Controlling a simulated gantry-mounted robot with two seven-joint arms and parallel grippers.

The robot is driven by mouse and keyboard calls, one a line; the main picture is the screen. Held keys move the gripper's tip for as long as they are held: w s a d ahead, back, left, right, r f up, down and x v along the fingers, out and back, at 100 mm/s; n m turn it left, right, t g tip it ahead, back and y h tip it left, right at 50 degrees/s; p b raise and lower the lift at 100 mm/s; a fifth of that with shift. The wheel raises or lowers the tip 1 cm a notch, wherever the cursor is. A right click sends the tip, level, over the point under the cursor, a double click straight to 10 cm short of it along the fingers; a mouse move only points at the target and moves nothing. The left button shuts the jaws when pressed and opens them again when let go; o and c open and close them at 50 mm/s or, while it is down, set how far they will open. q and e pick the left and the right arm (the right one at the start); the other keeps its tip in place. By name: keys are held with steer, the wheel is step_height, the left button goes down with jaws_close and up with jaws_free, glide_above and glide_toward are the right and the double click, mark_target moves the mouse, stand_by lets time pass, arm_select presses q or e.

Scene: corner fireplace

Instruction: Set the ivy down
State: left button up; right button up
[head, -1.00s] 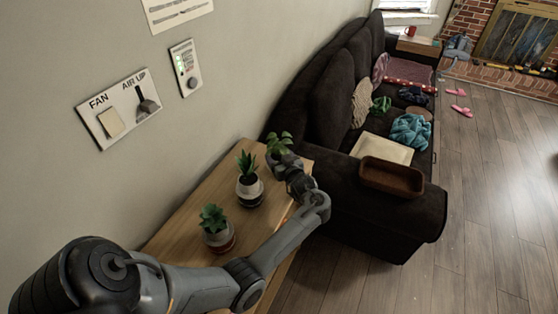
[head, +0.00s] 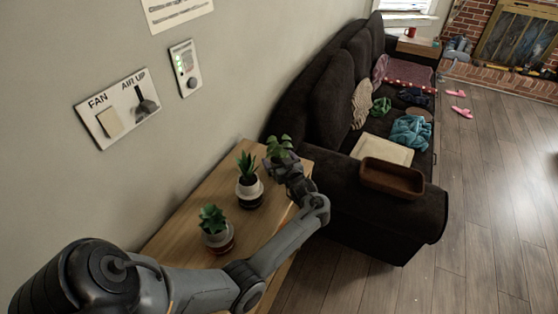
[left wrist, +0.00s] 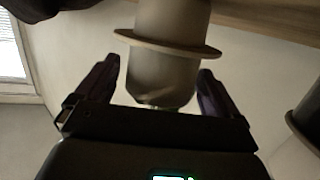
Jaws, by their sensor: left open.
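The ivy (head: 279,147), a leafy green plant, is at the far end of the wooden table (head: 193,197) in the head view. My left gripper (head: 284,163) is at its pot, and hides most of it there. In the left wrist view a pale pot (left wrist: 163,75) with a flange around it sits between the two dark fingers of my left gripper (left wrist: 157,76). The fingers are open, with a gap visible on each side. The pot's contact with the table is not clearly shown. My right gripper is not in view.
Two potted succulents stand on the table, one in the middle (head: 249,190) and one nearer (head: 217,237). A dark sofa (head: 400,209) with a brown tray (head: 392,180) on its arm is close on the right. The wall borders the table's left side.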

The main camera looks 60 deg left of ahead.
arm_select(q)
steer(key=shift+r, duration=0.2)
steer(key=shift+d, duration=0.2)
steer(key=p+v, duration=0.2)
steer(key=v, duration=0.9)
steer(key=shift+d, duration=0.3)
steer(key=shift+r, duration=0.1)
